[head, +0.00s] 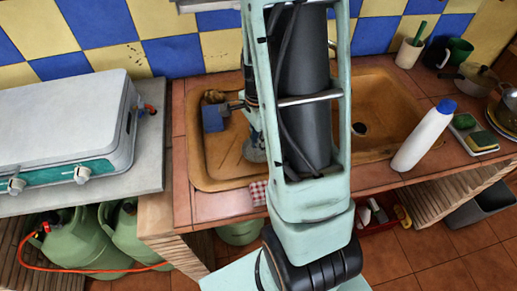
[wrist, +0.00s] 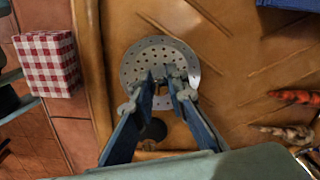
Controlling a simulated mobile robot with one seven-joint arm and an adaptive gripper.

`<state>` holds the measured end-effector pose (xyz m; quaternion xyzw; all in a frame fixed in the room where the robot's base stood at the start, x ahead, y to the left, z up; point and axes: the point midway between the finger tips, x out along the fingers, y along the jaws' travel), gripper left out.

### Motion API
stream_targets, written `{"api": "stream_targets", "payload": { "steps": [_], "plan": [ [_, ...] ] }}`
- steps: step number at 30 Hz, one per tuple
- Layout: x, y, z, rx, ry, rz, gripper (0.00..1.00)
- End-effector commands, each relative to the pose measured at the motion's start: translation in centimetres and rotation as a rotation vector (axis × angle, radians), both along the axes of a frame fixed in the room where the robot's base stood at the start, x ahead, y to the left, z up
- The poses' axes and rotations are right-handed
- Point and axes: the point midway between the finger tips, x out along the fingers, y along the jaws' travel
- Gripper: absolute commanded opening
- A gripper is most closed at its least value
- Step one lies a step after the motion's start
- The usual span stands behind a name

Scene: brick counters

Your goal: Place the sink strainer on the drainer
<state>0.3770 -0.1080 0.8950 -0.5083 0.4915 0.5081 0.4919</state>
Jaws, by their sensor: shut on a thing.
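The sink strainer (wrist: 150,55) is a round, grey metal disc with many small holes. It lies over the brown drainer (wrist: 225,60), the grooved left part of the sink unit, which also shows in the head view (head: 220,165). My gripper (wrist: 160,84) is shut on the strainer's near part, and its fingers cover some of it. In the head view the strainer (head: 254,152) is a small grey patch low over the drainer, mostly hidden by my arm. I cannot tell whether it touches the surface.
A red-checked cloth (wrist: 47,64) lies at the front edge. The basin's drain hole (head: 359,129) is right of my arm. A white bottle (head: 424,135) stands right of the sink. A stove (head: 65,125) is at left.

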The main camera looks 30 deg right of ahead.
Motion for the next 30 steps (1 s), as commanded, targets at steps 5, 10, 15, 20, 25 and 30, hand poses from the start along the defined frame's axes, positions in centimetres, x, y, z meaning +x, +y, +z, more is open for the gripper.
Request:
{"api": "stream_targets", "payload": {
  "steps": [5,10,15,20,25,30],
  "plan": [
    [0.01,-0.02,-0.75,0.0,-0.001,0.0,0.0],
    [-0.01,-0.01,-0.7,0.0,0.0,0.001,0.0],
    [-0.02,-0.01,-1.05,0.0,0.0,0.001,0.17],
    [-0.03,-0.01,-1.03,0.0,0.0,0.001,0.31],
    [-0.02,-0.01,-1.02,0.0,0.0,0.001,0.31],
    [-0.01,-0.02,-0.43,0.0,-0.001,0.001,0.31]
  ]
}}
